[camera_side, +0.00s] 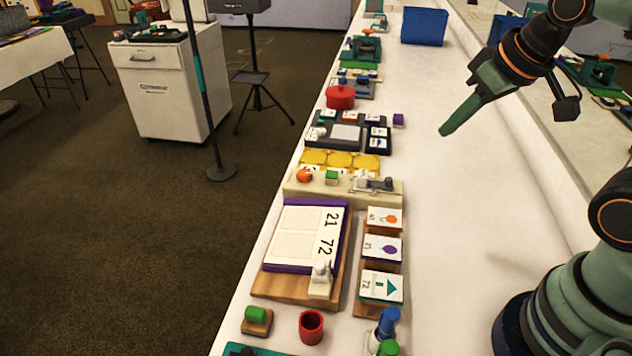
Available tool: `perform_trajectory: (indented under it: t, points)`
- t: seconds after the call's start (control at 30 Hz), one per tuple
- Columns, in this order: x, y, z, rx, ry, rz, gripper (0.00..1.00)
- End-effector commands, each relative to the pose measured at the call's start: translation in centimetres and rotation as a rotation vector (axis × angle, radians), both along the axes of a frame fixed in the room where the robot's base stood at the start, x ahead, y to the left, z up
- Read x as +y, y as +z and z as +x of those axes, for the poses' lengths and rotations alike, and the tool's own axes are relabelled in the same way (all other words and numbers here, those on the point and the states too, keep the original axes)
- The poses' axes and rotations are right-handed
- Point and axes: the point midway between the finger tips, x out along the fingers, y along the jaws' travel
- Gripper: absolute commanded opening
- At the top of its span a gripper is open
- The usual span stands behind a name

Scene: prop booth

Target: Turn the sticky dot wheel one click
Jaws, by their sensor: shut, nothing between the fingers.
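My gripper (447,131) is shut and empty, pointing down and left above the bare right part of the white table. It is apart from every object. I cannot tell for sure which thing is the sticky dot wheel. A grey metal fitting (375,184) is at the block's right end. These are too small to show any dots or clicks.
A wooden board with a white panel (296,231) and several picture cards (381,247) stand nearer. A red cup (311,326) is in front. A red pot (340,97) and a blue bin (424,26) are farther back. The table's right strip is clear.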

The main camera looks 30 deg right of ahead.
Motion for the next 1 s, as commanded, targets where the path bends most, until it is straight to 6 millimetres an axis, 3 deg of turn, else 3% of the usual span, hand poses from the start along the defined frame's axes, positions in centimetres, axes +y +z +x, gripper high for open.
perform_trajectory:
  t: [0.27,0.3,0.47,0.5,0.8,1.0]
  points:
    - [0.0,0.0,0.0,0.0,0.0,0.0,0.0]
    - [0.0,0.0,0.0,0.0,0.0,0.0,0.04]
    - [0.1,0.5,0.6,0.011,-0.014,0.01,0.65]
    - [0.2,0.8,1.0,0.019,-0.026,0.017,0.72]
    - [1.9,3.8,7.5,0.134,-0.205,0.113,0.72]
    - [3.4,4.0,12.6,0.215,-0.346,0.165,0.72]
